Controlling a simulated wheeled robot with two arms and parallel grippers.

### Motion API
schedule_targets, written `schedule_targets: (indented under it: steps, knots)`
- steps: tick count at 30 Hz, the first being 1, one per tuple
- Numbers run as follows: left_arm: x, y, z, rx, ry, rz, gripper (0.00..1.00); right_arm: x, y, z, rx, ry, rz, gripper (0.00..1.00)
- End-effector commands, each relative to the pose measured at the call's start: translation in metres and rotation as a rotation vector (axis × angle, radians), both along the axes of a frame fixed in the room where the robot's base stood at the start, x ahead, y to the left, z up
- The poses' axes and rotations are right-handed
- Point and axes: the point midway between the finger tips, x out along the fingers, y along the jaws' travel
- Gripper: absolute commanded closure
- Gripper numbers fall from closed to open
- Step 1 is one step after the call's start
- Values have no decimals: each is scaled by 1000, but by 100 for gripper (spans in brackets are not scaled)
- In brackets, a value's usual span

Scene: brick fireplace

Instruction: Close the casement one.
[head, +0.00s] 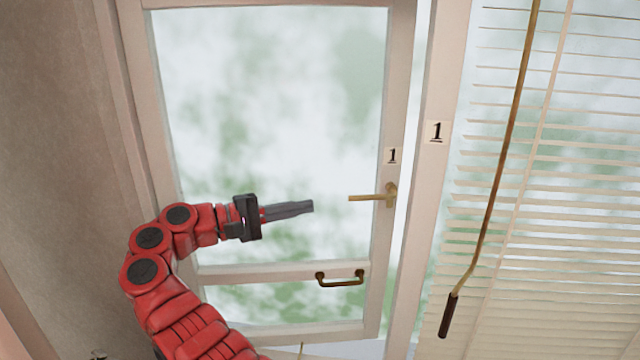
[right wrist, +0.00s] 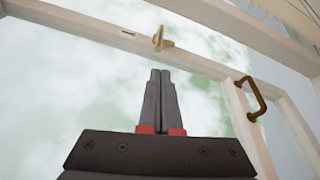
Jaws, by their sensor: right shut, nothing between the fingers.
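The casement (head: 377,230) is a pale wooden sash with cloudy glass and a "1" label on its right stile. A narrow bright gap shows between that stile and the frame post (head: 432,180), which also bears a "1", so the casement stands ajar. A brass lever handle (head: 388,196) on the stile points left; it also shows in the right wrist view (right wrist: 159,41). A dark brass pull (head: 340,280) sits on the lower rail, also in the right wrist view (right wrist: 257,98). My right gripper (head: 311,206) is shut and empty, in front of the glass, left of the lever and apart from it.
White blinds (head: 560,230) cover the window to the right. A brown rod with a dark grip (head: 449,315) hangs in front of them. A plain wall (head: 50,120) is at the left. Open space lies between my fingertips and the lever.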

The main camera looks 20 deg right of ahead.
Motion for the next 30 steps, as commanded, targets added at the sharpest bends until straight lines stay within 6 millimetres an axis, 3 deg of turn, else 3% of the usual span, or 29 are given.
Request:
schedule_targets:
  steps: [4, 8, 21, 30]
  knots:
    - [0, 0, 3, 0, 0, 0, 50, 3, 5, 8, 36, -64, 13, 100]
    - [0, 0, 9, 0, 0, 0, 50, 3, -3, 9, 37, -69, 12, 100]
    - [0, 0, 59, 0, 0, 0, 50, 2, -73, 6, 38, -65, 9, 100]
    - [0, 0, 68, 0, 0, 0, 50, 4, -94, 1, 37, -65, 12, 100]
